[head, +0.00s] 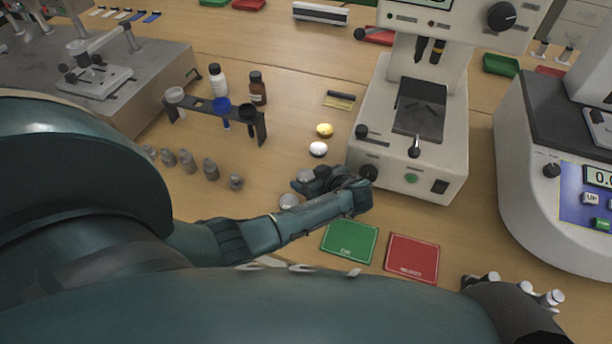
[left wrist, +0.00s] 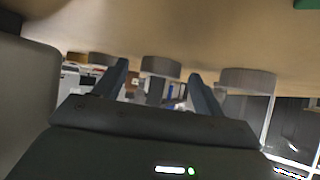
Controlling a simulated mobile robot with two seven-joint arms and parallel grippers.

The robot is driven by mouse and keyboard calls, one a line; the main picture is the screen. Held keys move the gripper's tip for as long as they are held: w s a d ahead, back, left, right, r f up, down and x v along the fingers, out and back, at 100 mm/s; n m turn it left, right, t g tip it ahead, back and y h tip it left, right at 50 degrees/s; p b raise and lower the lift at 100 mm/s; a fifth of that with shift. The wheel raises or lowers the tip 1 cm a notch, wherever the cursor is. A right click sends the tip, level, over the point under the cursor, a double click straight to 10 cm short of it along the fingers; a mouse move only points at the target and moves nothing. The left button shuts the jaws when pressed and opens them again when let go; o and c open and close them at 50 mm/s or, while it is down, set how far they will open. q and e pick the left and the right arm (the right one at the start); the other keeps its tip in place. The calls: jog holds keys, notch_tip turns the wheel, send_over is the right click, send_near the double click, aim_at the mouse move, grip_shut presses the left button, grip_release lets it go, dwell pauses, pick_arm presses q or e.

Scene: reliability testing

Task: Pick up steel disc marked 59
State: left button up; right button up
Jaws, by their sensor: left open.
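Several small round discs lie in a row on the wooden bench: a gold one (head: 324,130), a silver one (head: 318,149), a grey one (head: 304,175) by my gripper and another silver one (head: 289,202) nearer me. No number is legible on any, so I cannot tell which is 59. My left gripper (head: 301,184) is open and low over the bench at the row. In the left wrist view, a disc (left wrist: 160,67) shows between the open fingertips, with one disc (left wrist: 101,59) to the left and one (left wrist: 248,78) to the right.
A white testing machine (head: 440,170) stands just right of the gripper. A green pad (head: 350,242) and a red pad (head: 412,258) lie in front. A dark tube rack (head: 215,118), bottles and several grey weights (head: 211,169) stand to the left.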

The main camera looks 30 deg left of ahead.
pick_arm(q)
jog(key=shift+c, duration=0.4)
jog(key=c, duration=1)
jog(key=shift+c, duration=0.8)
